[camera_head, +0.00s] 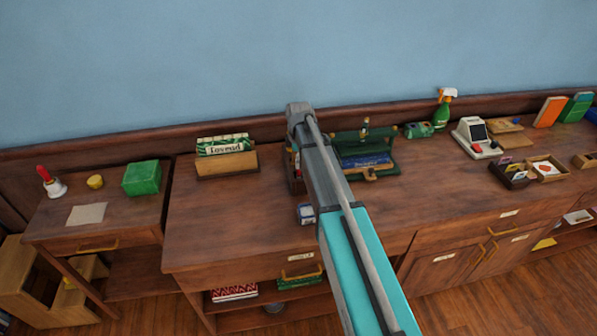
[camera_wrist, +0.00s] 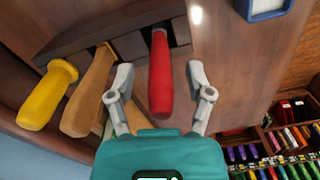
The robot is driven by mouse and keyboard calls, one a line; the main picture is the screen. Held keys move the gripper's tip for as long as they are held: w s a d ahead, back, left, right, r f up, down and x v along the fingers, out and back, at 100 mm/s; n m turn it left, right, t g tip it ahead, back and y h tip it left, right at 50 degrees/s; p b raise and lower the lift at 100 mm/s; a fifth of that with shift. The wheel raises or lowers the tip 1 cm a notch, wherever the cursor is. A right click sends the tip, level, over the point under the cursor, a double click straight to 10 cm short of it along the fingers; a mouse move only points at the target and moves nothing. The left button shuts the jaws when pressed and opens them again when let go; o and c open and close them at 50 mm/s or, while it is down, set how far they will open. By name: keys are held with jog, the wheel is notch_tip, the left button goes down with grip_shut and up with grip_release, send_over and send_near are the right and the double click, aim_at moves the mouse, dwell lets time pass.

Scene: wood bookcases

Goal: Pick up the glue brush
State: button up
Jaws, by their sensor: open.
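In the wrist view a dark wooden holder (camera_wrist: 120,28) holds several handled tools. One has a red handle (camera_wrist: 160,90), one a plain wooden handle (camera_wrist: 88,95) and one a yellow handle (camera_wrist: 47,95). Only the handles show clearly, so I cannot tell which is the glue brush. My gripper (camera_wrist: 161,80) is open, with one finger on each side of the red handle and a gap on both sides. In the head view my arm hides the gripper and most of the holder (camera_head: 294,172).
A small blue-edged item (camera_head: 306,213) stands on the desk (camera_head: 235,225) near the holder. A green case (camera_head: 378,150) is close on the right, a card box (camera_head: 227,163) on the left. Coloured items (camera_wrist: 285,145) fill a rack at the wrist view's lower right. The desk's front left is clear.

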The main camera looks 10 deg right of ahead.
grip_shut()
jog(key=shift+r, duration=0.15)
dwell(0.4)
notch_tip(320, 180, up, 10)
jog(key=p, duration=1)
dwell(0.5)
